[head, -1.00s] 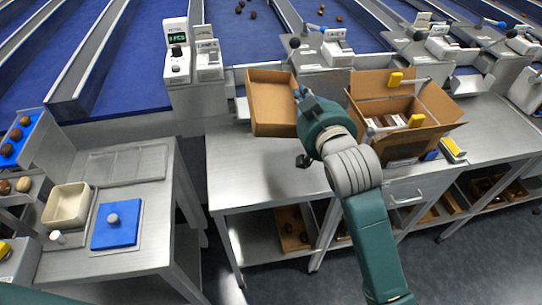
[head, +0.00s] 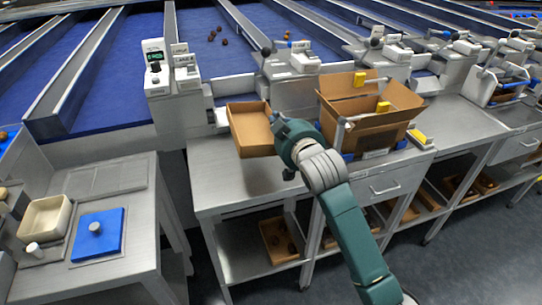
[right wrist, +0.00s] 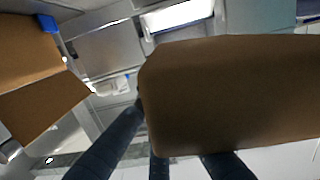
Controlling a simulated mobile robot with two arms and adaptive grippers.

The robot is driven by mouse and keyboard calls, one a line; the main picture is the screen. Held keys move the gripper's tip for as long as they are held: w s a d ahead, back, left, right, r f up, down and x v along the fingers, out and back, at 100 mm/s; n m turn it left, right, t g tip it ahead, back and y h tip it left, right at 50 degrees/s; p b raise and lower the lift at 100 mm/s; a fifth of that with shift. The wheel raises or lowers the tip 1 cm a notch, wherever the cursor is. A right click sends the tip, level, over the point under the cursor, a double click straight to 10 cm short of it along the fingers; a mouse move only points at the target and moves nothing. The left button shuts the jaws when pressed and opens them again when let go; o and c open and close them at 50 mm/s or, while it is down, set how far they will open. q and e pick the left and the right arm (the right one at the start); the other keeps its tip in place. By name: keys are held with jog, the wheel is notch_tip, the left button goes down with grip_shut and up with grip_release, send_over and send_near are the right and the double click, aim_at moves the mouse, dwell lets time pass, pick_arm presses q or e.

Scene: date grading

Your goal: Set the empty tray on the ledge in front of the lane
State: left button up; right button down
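The empty tray, a shallow brown cardboard one (head: 247,126), is tilted, its open inside facing the head camera. My right gripper (head: 277,122) is at its right edge and appears shut on it. In the right wrist view the tray (right wrist: 235,95) fills the middle and right, with dark gripper fingers below it. The metal ledge (head: 221,119) shows just left of and behind the tray, at the foot of the lane (head: 250,62). The tray hides part of the ledge; I cannot tell whether they touch. My left gripper is out of view.
A weighing unit (head: 157,72) stands behind left. The left table has a cream bin (head: 44,222) and a blue board (head: 97,236). Bench space below the tray is clear.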

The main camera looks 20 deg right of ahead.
notch_tip(320, 180, down, 11)
jog(key=shift+a+f, duration=0.1)
dwell(0.3)
jog(key=shift+f+b, duration=0.1)
jog(key=shift+b, duration=0.2)
jog(key=c, duration=2)
grip_release()
jog(key=shift+r, duration=0.2)
jog(key=s, duration=0.4)
jog(key=s+r, duration=0.1)
jog(key=s, duration=0.3)
jog(key=s+r, duration=0.1)
jog(key=s, duration=0.3)
jog(key=shift+d, duration=0.25)
